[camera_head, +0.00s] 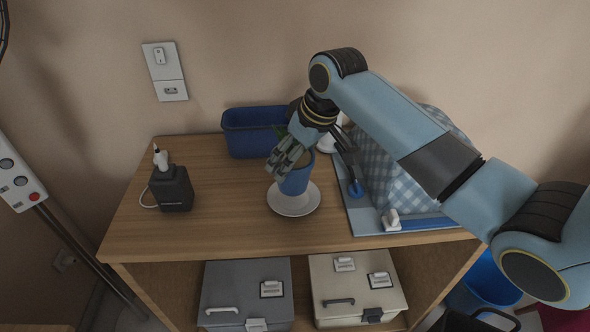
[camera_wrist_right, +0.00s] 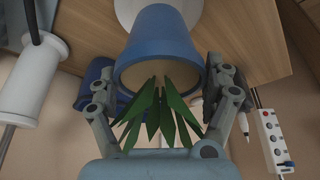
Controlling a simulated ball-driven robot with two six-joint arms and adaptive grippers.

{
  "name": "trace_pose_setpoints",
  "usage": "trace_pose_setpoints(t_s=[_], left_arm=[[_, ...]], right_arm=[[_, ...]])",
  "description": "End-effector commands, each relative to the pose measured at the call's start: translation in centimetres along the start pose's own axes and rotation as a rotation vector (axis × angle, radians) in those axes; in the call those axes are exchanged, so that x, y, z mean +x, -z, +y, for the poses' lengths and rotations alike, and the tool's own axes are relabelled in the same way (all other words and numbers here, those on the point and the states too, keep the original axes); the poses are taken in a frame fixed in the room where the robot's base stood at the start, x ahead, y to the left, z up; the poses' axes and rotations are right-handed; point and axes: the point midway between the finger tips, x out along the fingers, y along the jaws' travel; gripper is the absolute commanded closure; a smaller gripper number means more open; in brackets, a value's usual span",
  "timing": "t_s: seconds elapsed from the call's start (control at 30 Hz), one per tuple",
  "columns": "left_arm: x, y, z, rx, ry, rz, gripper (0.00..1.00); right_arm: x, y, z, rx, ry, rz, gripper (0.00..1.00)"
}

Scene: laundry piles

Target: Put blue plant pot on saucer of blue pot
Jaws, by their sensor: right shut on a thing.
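The blue plant pot (camera_head: 297,181) is held by my right gripper (camera_head: 287,160) over the white saucer (camera_head: 293,208) on the wooden cabinet top. I cannot tell whether its base touches the saucer. In the right wrist view the pot (camera_wrist_right: 158,42) lies between the two fingers of the gripper (camera_wrist_right: 160,75), with its green leaves (camera_wrist_right: 160,118) towards the camera. Part of the white saucer (camera_wrist_right: 197,8) shows beyond the pot's base. In the head view the gripper hides much of the plant. My left gripper is not in view.
A blue rectangular planter (camera_head: 252,138) stands behind to the left. A black device (camera_head: 171,188) with a white plug is at the left. The wooden top (camera_head: 225,220) is clear left of the saucer.

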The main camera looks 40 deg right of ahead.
Motion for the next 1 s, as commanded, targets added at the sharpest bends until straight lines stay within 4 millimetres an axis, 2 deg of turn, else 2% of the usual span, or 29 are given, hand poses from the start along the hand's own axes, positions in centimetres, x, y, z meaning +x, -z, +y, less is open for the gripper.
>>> trace_pose_setpoints(t_s=[0.23,0.57,0.6,0.7,1.0], left_arm=[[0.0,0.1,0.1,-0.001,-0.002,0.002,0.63],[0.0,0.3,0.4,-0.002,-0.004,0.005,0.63],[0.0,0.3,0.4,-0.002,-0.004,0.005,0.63],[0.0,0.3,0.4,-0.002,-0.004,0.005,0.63],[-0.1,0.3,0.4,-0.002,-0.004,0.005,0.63]], right_arm=[[3.1,-1.3,0.0,0.000,-0.001,-0.001,0.71],[3.5,-1.5,0.0,0.000,-0.001,0.000,0.71],[3.6,-1.6,0.0,0.000,-0.001,-0.001,0.13],[3.5,-1.6,0.0,0.000,0.000,-0.001,0.00],[3.4,-1.5,0.0,0.000,-0.001,-0.001,0.00]])
